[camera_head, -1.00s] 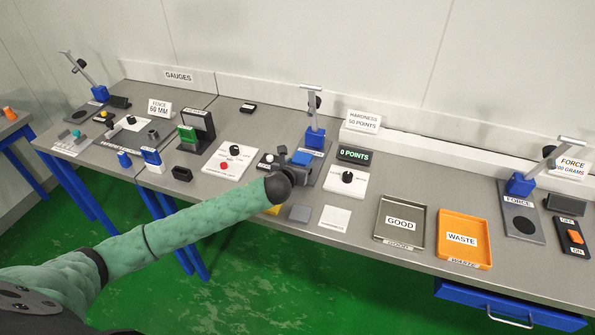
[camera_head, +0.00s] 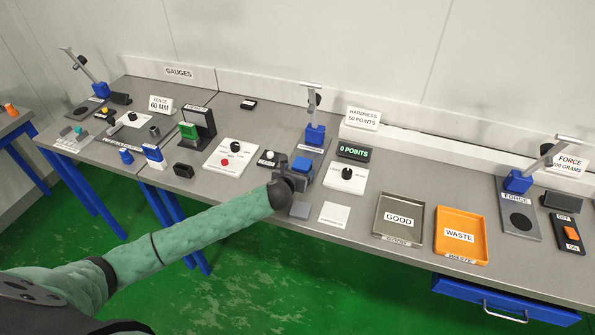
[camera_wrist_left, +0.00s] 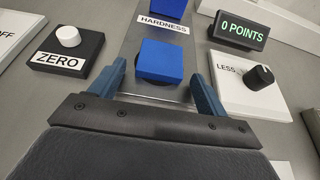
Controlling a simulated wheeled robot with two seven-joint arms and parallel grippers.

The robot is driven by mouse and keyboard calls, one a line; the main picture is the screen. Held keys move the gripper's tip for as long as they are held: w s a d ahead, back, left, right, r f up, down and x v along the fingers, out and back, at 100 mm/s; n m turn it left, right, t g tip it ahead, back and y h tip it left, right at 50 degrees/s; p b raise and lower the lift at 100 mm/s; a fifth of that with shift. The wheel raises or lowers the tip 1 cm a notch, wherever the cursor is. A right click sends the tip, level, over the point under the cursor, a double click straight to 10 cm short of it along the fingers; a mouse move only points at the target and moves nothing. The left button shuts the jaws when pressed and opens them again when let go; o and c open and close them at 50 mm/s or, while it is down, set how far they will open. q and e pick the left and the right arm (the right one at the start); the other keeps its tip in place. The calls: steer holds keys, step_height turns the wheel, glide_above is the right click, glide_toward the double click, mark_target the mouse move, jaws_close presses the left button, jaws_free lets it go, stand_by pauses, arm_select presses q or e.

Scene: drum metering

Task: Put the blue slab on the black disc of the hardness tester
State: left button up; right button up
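The blue slab (camera_wrist_left: 160,60) lies flat on the base plate of the hardness tester (camera_wrist_left: 158,24), just in front of its HARDNESS label. A dark edge, seemingly the black disc (camera_wrist_left: 157,82), shows under the slab's near side; the rest is hidden. My left gripper (camera_wrist_left: 165,85) is open, with one finger on each side of the slab and visible gaps. In the head view the slab (camera_head: 302,164) shows beside my left gripper (camera_head: 297,172), in front of the blue tester post (camera_head: 315,135). My right gripper is in neither view.
The ZERO button (camera_wrist_left: 68,37) stands left of the tester, and the LESS knob box (camera_wrist_left: 255,82) stands right. The display (camera_wrist_left: 240,29) reads 0 POINTS. A grey slab (camera_head: 299,210) and a white plate (camera_head: 334,215) lie near the front edge. GOOD (camera_head: 377,222) and WASTE (camera_head: 440,243) trays stand further right.

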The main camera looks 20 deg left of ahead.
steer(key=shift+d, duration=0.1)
arm_select(q)
steer(key=shift+s+r, duration=0.15)
steer(key=shift+s, duration=0.3)
steer(key=b+v, duration=0.3)
steer(key=v, duration=0.7)
steer(key=shift+w+r, duration=0.1)
steer(key=shift+s+r+b, duration=0.3)
steer(key=shift+s, duration=0.25)
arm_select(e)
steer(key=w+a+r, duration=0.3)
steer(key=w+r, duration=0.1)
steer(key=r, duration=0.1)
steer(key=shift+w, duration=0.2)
